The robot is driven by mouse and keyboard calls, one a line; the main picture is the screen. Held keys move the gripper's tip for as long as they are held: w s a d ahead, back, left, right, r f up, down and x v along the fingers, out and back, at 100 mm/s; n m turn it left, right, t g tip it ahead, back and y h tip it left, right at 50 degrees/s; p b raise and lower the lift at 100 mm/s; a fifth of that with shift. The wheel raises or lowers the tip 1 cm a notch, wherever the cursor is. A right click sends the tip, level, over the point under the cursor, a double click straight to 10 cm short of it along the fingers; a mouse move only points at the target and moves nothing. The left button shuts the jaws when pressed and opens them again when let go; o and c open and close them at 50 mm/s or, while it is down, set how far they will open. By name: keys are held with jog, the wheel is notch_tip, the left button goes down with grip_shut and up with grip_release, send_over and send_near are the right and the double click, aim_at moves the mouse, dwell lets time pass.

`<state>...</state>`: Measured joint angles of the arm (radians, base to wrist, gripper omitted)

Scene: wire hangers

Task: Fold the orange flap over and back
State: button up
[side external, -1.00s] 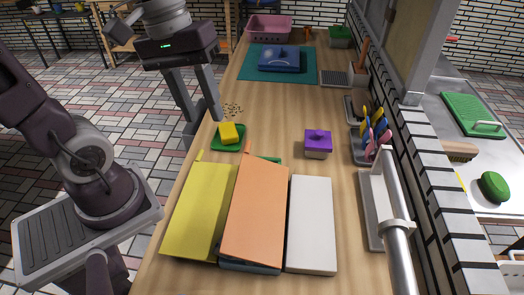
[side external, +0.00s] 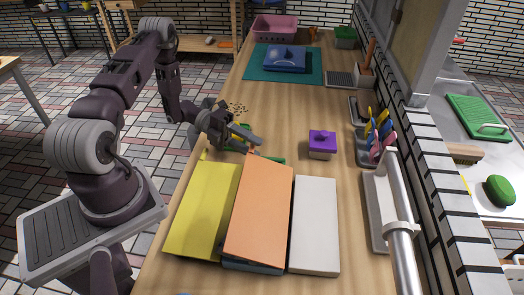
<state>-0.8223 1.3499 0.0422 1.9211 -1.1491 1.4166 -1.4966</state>
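The orange flap (side external: 259,212) is a large flat panel between a yellow panel and a white panel at the near end of the counter. It lies over a blue-grey base (side external: 252,267) that shows at its near edge, and it looks slightly tilted. A small orange tab is at its far edge, partly hidden by my gripper. My gripper (side external: 257,146) is low over the counter just beyond the flap's far edge, pointing right. Its fingers look apart, with nothing clearly held. I cannot tell whether it touches the tab.
The yellow panel (side external: 203,210) and white panel (side external: 315,225) flank the flap closely. A purple-lidded box (side external: 322,144) stands beyond the white panel. A utensil holder (side external: 367,148) and a metal rail (side external: 393,200) line the right side.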

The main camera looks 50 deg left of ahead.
jog(key=x, duration=0.3)
jog(key=shift+w+d, duration=0.1)
jog(key=shift+d, duration=0.1)
jog(key=shift+c, duration=0.5)
grip_shut()
